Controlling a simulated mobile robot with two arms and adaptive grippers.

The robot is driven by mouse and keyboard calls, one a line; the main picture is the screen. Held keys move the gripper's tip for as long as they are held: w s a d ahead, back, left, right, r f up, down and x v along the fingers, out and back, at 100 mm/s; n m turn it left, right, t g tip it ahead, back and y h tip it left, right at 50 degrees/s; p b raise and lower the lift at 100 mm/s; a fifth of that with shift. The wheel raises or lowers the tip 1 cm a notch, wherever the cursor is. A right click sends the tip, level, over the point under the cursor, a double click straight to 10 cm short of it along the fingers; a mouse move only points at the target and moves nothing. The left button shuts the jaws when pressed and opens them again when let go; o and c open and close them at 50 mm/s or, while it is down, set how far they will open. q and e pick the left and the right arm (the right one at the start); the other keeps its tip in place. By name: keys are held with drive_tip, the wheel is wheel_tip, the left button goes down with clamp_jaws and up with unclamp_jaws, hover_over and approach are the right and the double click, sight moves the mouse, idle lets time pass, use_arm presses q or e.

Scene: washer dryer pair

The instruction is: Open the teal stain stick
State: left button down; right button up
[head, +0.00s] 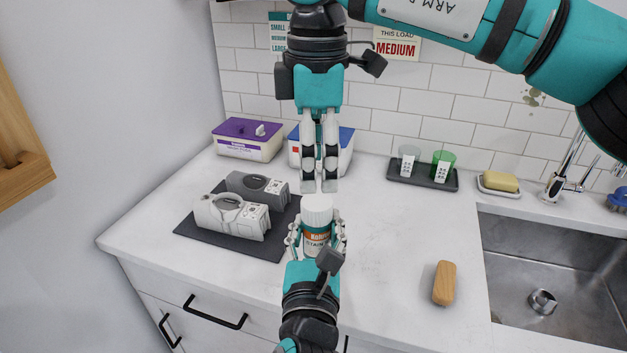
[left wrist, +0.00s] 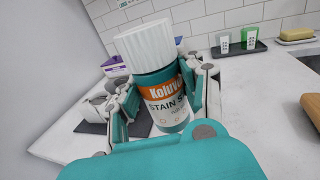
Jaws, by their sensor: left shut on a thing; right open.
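The teal stain stick (head: 316,238) has a white ribbed cap on top and an orange and white label. It stands upright in my left gripper (head: 317,230), which is shut around its body. In the left wrist view the stain stick (left wrist: 172,98) fills the middle, and its white cap (left wrist: 148,45) is seated on it. My right gripper (head: 319,188) points down from above, just over the cap. It is open, its fingertips close together in the picture. Whether they touch the cap cannot be told. The bottle's base is hidden by my left gripper.
A dark mat (head: 190,228) with two grey devices (head: 232,215) lies to the left. A purple-lidded box (head: 248,139) and a blue-lidded box (head: 345,140) stand behind. A tray with cups (head: 422,179), a soap dish (head: 499,183), a wooden block (head: 444,283) and the sink (head: 560,270) are right.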

sight(317, 201)
drive_tip(key=shift+s+f, duration=0.1)
drive_tip(key=shift+f, duration=3.6)
